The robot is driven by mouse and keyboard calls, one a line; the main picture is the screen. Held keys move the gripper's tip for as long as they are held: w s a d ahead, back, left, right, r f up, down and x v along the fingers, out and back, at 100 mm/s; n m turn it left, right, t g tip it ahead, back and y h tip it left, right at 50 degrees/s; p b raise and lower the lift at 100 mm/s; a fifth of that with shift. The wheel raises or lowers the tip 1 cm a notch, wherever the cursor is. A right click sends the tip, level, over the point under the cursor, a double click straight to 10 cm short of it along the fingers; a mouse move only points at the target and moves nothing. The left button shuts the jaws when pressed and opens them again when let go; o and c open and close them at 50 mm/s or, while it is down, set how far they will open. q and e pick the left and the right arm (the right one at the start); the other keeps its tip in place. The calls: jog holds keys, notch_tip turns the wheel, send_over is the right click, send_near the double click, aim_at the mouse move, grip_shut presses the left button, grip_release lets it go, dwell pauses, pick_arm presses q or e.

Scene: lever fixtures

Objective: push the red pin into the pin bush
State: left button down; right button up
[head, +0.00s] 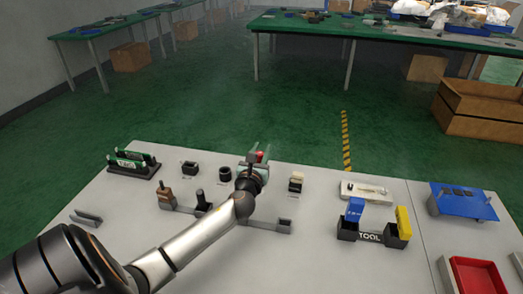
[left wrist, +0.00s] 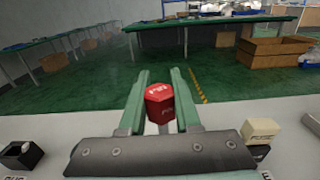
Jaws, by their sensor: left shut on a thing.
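The red pin (head: 260,156) has a hexagonal red head and is held up at the far edge of the white table. It shows from behind in the left wrist view (left wrist: 159,103), between two green fingers. My left gripper (head: 258,155) is shut on it; it also shows in the left wrist view (left wrist: 160,100). The pin's lower part is hidden. A round black bush (head: 225,174) stands on the table just left of the gripper, apart from the pin. I cannot read its label. My right gripper is not in view.
A black square holder (head: 190,168) and a rack of green boards (head: 133,163) stand to the left. A cream fuse block (head: 296,181) stands close on the right. Lever fixtures (head: 166,197) and a TOOL holder (head: 370,237) stand nearer. The table's front middle is bare.

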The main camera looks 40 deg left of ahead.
pick_arm(q)
jog(key=shift+p, duration=0.5)
dwell(1.2)
jog(key=shift+f, duration=0.15)
dwell(0.3)
jog(key=shift+f+b, duration=0.35)
jog(key=shift+b, duration=0.1)
jog(key=shift+f+b, duration=1.35)
jog(key=shift+f, duration=0.35)
jog(key=c, duration=0.5)
grip_release()
jog(key=shift+c, duration=0.2)
